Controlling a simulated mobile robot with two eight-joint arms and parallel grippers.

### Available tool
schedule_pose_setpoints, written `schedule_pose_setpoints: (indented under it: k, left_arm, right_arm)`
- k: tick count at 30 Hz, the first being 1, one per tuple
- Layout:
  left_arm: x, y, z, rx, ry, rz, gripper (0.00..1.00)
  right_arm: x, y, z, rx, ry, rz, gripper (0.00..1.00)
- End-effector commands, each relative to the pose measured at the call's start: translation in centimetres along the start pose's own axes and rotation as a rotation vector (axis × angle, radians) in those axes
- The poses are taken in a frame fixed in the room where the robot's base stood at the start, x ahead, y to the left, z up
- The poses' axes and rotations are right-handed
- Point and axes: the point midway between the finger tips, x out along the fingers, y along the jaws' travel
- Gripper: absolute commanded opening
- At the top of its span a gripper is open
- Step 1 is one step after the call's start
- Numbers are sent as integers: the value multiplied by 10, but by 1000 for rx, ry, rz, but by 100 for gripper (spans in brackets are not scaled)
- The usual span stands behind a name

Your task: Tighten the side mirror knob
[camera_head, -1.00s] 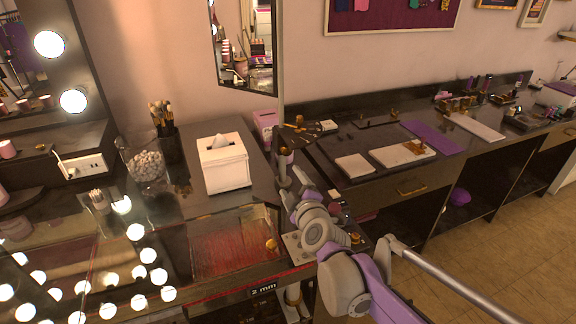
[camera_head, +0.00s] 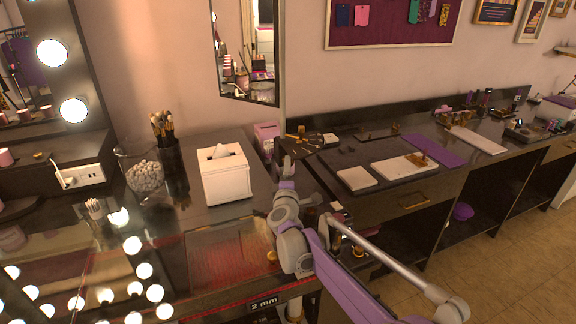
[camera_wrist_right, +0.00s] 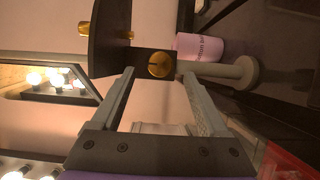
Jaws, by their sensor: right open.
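The side mirror (camera_head: 246,55) hangs on the wall side at the top of the head view. In the right wrist view a round gold knob (camera_wrist_right: 159,65) sits on a dark block, beside a pale rod (camera_wrist_right: 215,71). My right gripper (camera_wrist_right: 157,74) is open, with its two fingers on either side of the knob's lower edge. I cannot tell whether they touch it. In the head view the right gripper (camera_head: 287,168) is in front of the mirror's stand, and the knob is hidden there. My left gripper is not in view.
A white tissue box (camera_head: 225,176) stands left of my right gripper. A glass of white balls (camera_head: 143,174) and a brush holder (camera_head: 166,142) stand further left. A dark fan-shaped palette (camera_head: 306,142) is close behind the gripper. A pink container (camera_wrist_right: 200,46) is near the rod.

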Motion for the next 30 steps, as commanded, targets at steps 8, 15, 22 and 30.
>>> schedule_pose_setpoints:
  k: [8,15,22,30]
  left_arm:
    - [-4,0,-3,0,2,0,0]
    - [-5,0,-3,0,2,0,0]
    - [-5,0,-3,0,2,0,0]
    - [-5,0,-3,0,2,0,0]
  right_arm:
    - [33,0,0,1,0,0,78]
    - [37,0,0,1,1,-1,78]
    - [37,0,0,1,1,0,58]
    - [37,0,0,1,1,0,9]
